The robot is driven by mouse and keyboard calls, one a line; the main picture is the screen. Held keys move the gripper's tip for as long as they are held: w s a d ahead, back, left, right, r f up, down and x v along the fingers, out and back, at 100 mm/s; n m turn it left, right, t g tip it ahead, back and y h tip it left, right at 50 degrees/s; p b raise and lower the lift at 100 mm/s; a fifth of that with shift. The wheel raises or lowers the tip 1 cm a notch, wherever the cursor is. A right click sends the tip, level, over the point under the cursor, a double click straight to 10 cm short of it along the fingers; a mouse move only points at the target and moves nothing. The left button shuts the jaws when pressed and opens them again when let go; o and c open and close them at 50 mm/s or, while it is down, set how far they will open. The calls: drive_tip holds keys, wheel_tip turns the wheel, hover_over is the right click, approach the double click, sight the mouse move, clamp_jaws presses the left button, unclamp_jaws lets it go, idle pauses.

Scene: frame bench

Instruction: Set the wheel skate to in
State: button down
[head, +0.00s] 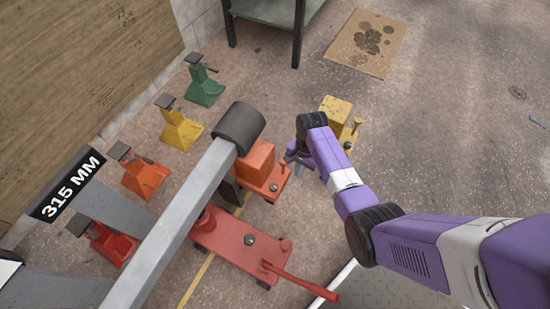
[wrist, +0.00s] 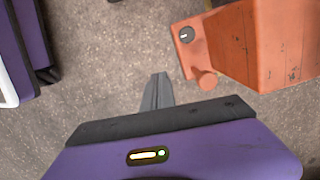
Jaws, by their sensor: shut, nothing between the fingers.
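An orange block-shaped unit (head: 256,160) with a low toe plate and small pegs stands on the floor by the end of the grey beam. A similar yellow unit (head: 335,108) stands to its right, partly behind my arm. No label shows which one is the wheel skate. My gripper (head: 287,160) is just right of the orange unit, with its fingers shut and empty. In the wrist view the closed fingertips (wrist: 158,80) point at bare floor, left of the orange unit (wrist: 265,45). Its plate carries a dark round knob and an orange peg, apart from the fingers.
A grey beam (head: 175,220) with a dark cylindrical end (head: 240,126) crosses above the floor. A red trolley jack (head: 225,238) lies below the orange unit. Several coloured jack stands (head: 181,130) line the left. A stained cardboard sheet (head: 367,43) lies at the back.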

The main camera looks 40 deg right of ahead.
drive_tip(key=s+a+t+y, duration=0.2)
drive_tip(key=s+a, duration=0.1)
drive_tip(key=s, duration=0.3)
wheel_tip(320, 180, up, 10)
drive_tip(key=w+t+p, duration=0.1)
drive_tip(key=w+t, duration=0.2)
drive_tip(key=t, duration=0.4)
drive_tip(key=n+b, duration=0.1)
drive_tip(key=b, duration=0.5)
approach(264, 164)
drive_tip(key=x, duration=0.5)
drive_tip(key=shift+s+d+f, duration=0.1)
drive_tip(key=shift+s+f, duration=0.05)
drive_tip(key=shift+f, duration=0.45)
drive_tip(key=shift+w+a+r+b, duration=0.2)
drive_tip(key=shift+w+b, duration=0.1)
drive_tip(key=shift+w, duration=0.15)
